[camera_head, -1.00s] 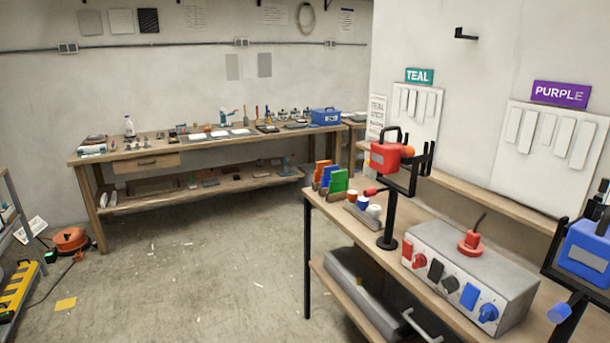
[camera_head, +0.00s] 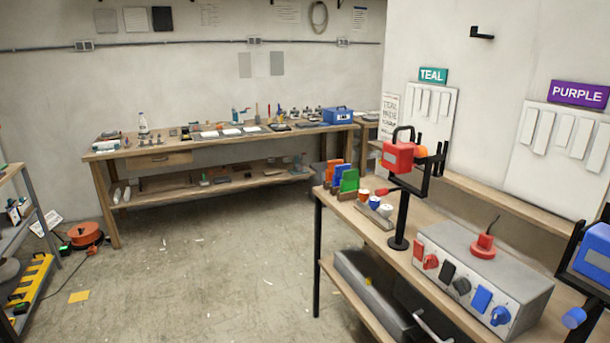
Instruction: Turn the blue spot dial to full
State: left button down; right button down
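A grey control box (camera_head: 485,278) stands on the wooden bench at the right. Its front carries a red dial (camera_head: 430,261), a black dial (camera_head: 461,286) and a blue dial (camera_head: 500,315), with a coloured plate beside each. The blue dial is at the right end of the front; its exact setting is too small to read. A blue spot lamp (camera_head: 595,247) on a black bracket is cut by the right edge. A red spot lamp (camera_head: 398,156) stands on a black post behind the box. Neither of my grippers shows in the view.
The near bench (camera_head: 370,231) also holds coloured panels (camera_head: 343,178) and small cups. A long workbench (camera_head: 230,143) with tools runs along the back wall. A shelf and an orange cable reel (camera_head: 85,233) are at the left.

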aim_at(501, 315)
jog(key=z, duration=1.25)
